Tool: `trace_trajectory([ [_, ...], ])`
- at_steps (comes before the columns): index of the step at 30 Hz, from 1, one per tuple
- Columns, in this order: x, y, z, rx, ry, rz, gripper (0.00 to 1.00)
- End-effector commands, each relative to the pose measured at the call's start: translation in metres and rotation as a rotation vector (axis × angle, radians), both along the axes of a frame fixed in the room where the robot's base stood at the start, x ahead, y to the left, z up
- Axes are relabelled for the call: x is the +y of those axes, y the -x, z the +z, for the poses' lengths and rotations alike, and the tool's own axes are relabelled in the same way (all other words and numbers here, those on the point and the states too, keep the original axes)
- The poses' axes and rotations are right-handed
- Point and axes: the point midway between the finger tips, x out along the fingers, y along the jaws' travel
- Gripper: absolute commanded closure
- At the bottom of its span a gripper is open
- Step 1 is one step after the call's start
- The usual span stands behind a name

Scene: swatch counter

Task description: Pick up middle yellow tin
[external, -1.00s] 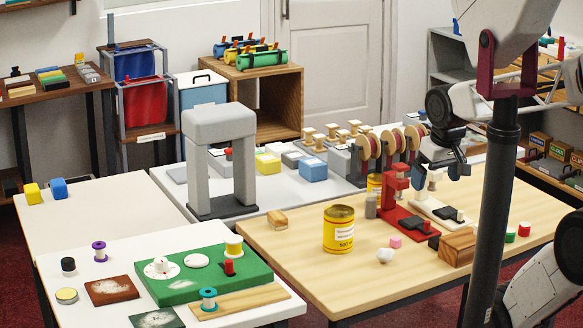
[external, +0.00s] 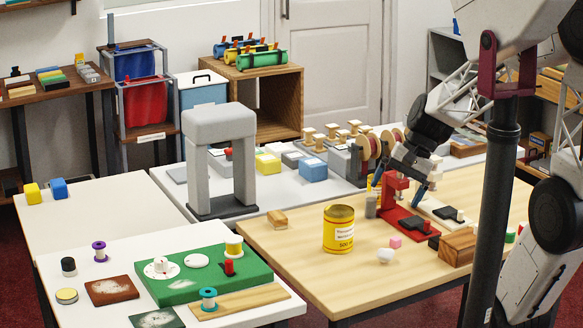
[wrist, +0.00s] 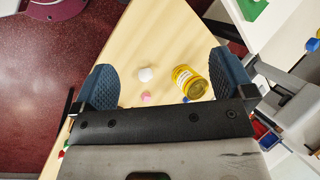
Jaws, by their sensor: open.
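A large yellow tin (external: 339,232) with a white label and gold lid stands upright on the pale wooden table in the external view. Another yellow tin (external: 372,188) is mostly hidden behind my gripper and the red stand; I cannot tell from these views which is the middle one. My gripper (external: 398,188) is open, its blue fingers above the table near the red stand, behind and right of the large tin. In the wrist view a yellow tin (wrist: 190,82) shows beyond the fingers, nearer the right one. Nothing is between the fingertips of my gripper (wrist: 167,88).
A red stand (external: 396,188) is close to my gripper. Disc racks (external: 368,150) stand behind.

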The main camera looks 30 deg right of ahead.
Motion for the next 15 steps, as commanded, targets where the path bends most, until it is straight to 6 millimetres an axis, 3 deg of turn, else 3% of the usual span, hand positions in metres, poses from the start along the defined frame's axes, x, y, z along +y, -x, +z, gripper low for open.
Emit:
trace_trajectory([
  [9,0.002,-0.065,-0.035,0.169,-0.292,-0.346,0.0],
  [15,-0.007,-0.108,-0.059,0.272,-0.471,-0.572,0.0],
])
